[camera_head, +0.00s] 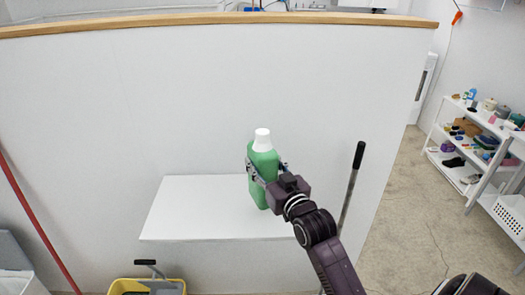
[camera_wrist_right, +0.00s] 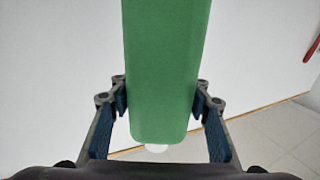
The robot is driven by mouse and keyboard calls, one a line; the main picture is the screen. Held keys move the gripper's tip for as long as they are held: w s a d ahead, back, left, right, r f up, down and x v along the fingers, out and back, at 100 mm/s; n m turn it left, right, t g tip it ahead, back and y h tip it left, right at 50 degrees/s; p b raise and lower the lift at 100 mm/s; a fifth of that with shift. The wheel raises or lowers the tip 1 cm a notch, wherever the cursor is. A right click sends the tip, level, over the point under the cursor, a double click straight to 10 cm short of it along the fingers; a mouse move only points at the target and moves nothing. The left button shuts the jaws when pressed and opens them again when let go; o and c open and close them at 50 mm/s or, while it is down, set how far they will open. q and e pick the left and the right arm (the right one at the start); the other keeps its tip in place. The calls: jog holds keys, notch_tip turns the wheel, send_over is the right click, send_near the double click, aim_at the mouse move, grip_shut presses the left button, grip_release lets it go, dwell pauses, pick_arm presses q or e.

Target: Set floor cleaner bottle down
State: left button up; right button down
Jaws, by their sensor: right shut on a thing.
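The floor cleaner bottle (camera_head: 264,168) is green with a white cap and stands nearly upright in the head view. My right gripper (camera_head: 266,178) is shut on its sides. In the right wrist view the green bottle (camera_wrist_right: 166,70) fills the middle, with a finger of the right gripper (camera_wrist_right: 163,98) against each side. A white shelf (camera_head: 200,208) on the wall lies behind and below the bottle. I cannot tell whether the bottle's bottom touches it. My left gripper is not in view.
A dark-handled pole (camera_head: 352,185) leans right of the shelf. A yellow bucket (camera_head: 172,287) stands below. A red pole (camera_head: 38,222) is at the left. A white rack (camera_head: 480,145) with several items stands far right. The shelf's left part is bare.

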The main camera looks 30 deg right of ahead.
jog(key=shift+f, duration=1.9)
jog(key=c, duration=1.4)
grip_release()
jog(key=shift+f, duration=0.35)
jog(key=o, duration=0.4)
jog(key=shift+s+a, duration=0.1)
jog(key=shift+c, duration=0.2)
jog(key=shift+r, duration=0.15)
jog(key=s+a+b, duration=0.1)
jog(key=s+b, duration=0.1)
jog(key=s, duration=0.9)
jog(key=shift+s+a+b, duration=0.35)
jog(key=shift+a, duration=0.05)
